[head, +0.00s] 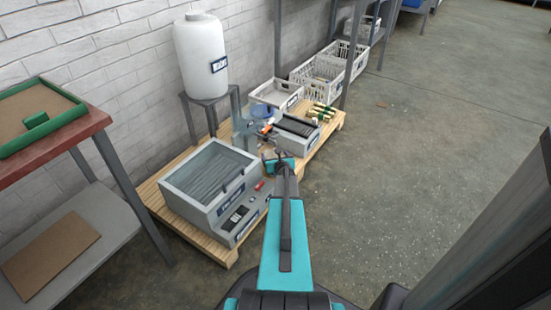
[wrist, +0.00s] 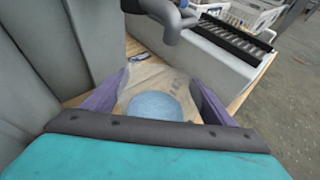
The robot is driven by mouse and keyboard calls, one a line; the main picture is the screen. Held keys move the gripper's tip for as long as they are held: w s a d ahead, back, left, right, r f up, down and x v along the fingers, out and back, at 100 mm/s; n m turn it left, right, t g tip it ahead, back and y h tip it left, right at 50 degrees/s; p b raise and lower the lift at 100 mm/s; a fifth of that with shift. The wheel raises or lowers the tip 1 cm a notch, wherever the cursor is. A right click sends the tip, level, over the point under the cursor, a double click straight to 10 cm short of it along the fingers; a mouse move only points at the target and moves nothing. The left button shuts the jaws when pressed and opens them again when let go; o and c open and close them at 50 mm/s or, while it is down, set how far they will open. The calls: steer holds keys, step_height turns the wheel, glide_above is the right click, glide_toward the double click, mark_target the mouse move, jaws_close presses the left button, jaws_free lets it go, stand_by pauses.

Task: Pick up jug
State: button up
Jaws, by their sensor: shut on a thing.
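The jug (wrist: 160,82) is a clear, tan-looking vessel with a pale blue round area inside it, low in the wrist view. My gripper (wrist: 155,97) has its two purple fingers on either side of the jug, shut on it. The jug looks upright over or on the wooden pallet; I cannot tell whether it touches the boards. In the head view my gripper (head: 272,155) is beside the grey machine, and my arm and the gripper body hide most of the jug.
A grey pipe end (wrist: 170,22) hangs just beyond the jug. A grey box with black slats (wrist: 218,48) stands to its right. The lidded grey machine (head: 208,180) stands left on the pallet (head: 155,203). A white tank (head: 200,55) is behind. Floor on the right is clear.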

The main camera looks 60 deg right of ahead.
steer(key=s+r+p, duration=0.3)
steer(key=s+p, duration=0.3)
steer(key=s, duration=1.2)
